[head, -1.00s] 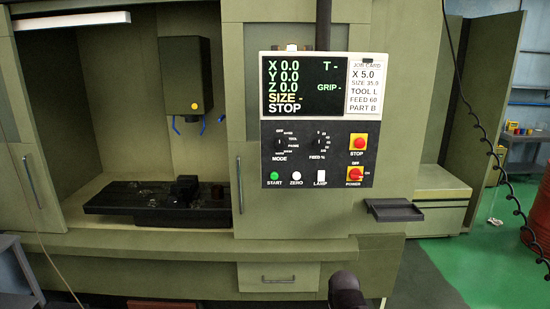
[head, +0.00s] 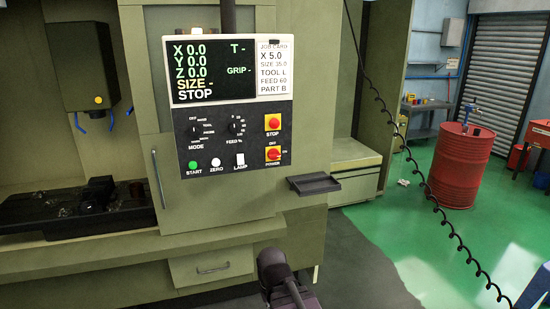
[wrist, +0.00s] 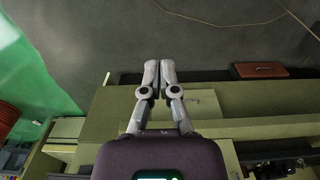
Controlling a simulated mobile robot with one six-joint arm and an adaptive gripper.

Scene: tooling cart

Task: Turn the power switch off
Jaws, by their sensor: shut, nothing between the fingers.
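The power switch (head: 274,155) is a red rotary knob on a yellow plate, at the lower right of the black control panel (head: 212,160). Its handle lies tilted toward the ON mark at its right, with OFF marked above it. The screen above the panel is lit and reads STOP. My gripper (wrist: 158,66) shows in the wrist view with both fingers together and nothing between them. In the head view only my dark arm shows at the bottom, below and apart from the panel. The switch is not seen in the wrist view.
A red STOP button (head: 272,123) on yellow sits just above the switch. A small dark shelf (head: 314,184) juts out below right of the panel. A coiled black cable (head: 410,155) hangs at the right. A red drum (head: 462,166) stands on open green floor.

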